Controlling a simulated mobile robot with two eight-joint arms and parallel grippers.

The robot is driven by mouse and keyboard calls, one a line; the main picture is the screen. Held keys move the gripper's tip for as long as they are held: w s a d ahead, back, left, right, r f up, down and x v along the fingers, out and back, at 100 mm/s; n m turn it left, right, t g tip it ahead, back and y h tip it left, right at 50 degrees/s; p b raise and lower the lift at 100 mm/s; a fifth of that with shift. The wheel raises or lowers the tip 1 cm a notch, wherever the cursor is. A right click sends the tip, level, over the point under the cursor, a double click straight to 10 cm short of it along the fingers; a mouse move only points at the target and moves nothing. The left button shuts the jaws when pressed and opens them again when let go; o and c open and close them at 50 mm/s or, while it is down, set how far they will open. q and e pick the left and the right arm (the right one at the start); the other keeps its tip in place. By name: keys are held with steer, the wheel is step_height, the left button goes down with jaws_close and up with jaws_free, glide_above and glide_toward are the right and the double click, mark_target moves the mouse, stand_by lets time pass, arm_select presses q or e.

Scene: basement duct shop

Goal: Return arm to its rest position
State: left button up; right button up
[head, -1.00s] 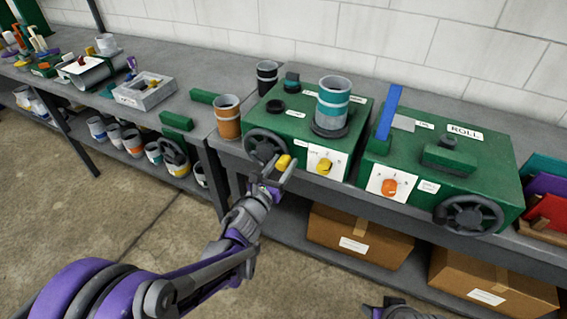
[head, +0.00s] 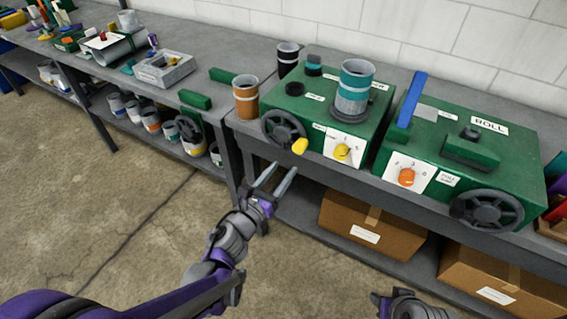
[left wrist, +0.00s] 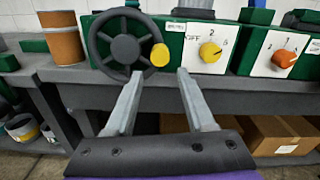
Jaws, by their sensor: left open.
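My left gripper (head: 275,178) is open and empty in front of the bench edge, below the left green machine (head: 378,118). In the left wrist view its two fingers (left wrist: 160,98) stand apart with nothing between them. The machine's dark handwheel (head: 283,129) with a yellow knob (head: 300,146) is just beyond and above the fingertips, apart from them. A yellow dial (head: 342,151) sits on the white panel to its right. Part of my right arm (head: 408,306) shows at the bottom edge; its fingers are not clearly visible.
The bench (head: 240,120) runs along the wall. An orange can (head: 246,96) stands left of the machine, and a teal-banded duct piece (head: 354,88) stands on it. The right green machine (head: 460,150) is alongside. Cardboard boxes (head: 372,222) sit on the lower shelf. The floor in front is clear.

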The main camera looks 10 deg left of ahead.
arm_select(q)
steer(key=s+a+r+n+g+y+p, duration=0.1)
steer(key=s+a+n+g+y+p, duration=0.45)
steer(key=n, duration=1.65)
steer(key=s+f+n+g, duration=0.2)
steer(key=s+n+g, duration=0.1)
steer(key=s+n, duration=0.5)
steer(key=s+a+f+n+g, duration=0.1)
steer(key=s+f+n+g, duration=0.1)
steer(key=s+n, duration=0.6)
steer(key=shift+g, duration=0.65)
